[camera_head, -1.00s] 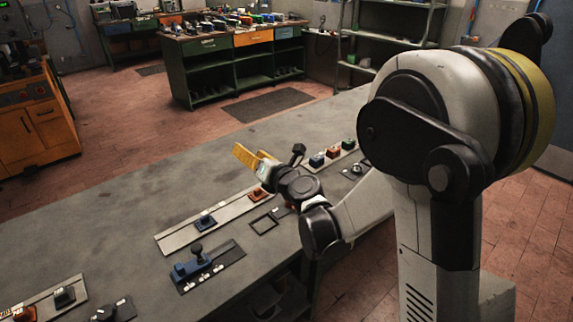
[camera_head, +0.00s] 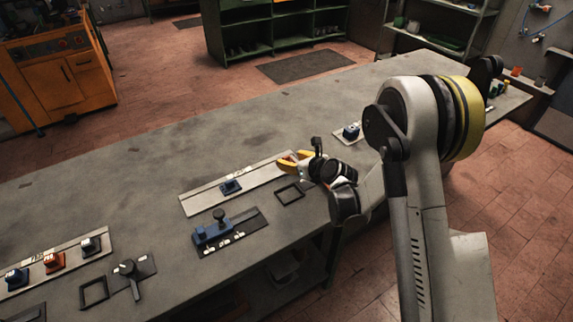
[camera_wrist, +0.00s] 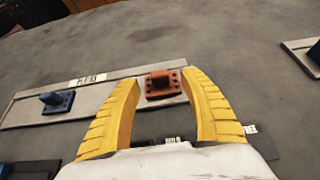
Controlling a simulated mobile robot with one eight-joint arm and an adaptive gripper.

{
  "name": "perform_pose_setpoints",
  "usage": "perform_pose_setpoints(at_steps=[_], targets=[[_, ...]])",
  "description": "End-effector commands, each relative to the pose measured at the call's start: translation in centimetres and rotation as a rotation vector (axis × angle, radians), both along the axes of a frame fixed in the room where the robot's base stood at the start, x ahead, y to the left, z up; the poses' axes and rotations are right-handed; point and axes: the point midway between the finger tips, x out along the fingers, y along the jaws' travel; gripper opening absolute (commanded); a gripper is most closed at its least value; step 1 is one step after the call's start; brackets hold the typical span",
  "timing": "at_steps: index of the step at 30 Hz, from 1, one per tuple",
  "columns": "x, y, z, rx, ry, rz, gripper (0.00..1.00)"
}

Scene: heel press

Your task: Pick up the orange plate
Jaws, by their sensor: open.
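An orange plate (camera_wrist: 161,88) with a raised knob sits at the right part of a pale strip (camera_wrist: 110,98) in the wrist view. My gripper (camera_wrist: 160,74) is open and empty. Its two yellow fingers frame the plate left and right in that view; I cannot tell how far above it they are. In the head view my gripper (camera_head: 291,160) is low over the right end of the strip (camera_head: 202,202), and hides this plate. Another orange plate (camera_head: 54,262) sits on a rack at the left.
A blue plate (camera_head: 231,187) stands on the same strip. A blue fixture (camera_head: 213,234) and an empty black frame (camera_head: 290,194) lie nearer the front edge. A lever device (camera_head: 129,272) is at front left. The bench's far side is clear.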

Motion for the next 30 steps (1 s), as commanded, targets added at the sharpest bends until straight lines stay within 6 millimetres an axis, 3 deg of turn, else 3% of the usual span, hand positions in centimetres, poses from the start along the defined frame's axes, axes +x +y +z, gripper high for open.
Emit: perform_pose_setpoints(at_steps=[6, 13, 14, 18, 19, 30], targets=[[2.5, 1.9, -1.8, 0.001, -0.001, 0.000, 0.52], [2.8, 2.0, -1.7, 0.001, 0.000, 0.000, 0.52], [2.8, 2.0, -1.7, 0.001, 0.000, 0.000, 0.48], [2.8, 2.0, -1.7, 0.001, 0.000, 0.000, 0.05], [2.8, 2.0, -1.7, 0.001, 0.000, 0.000, 0.00], [2.8, 2.0, -1.7, 0.001, -0.001, -0.001, 0.00]])
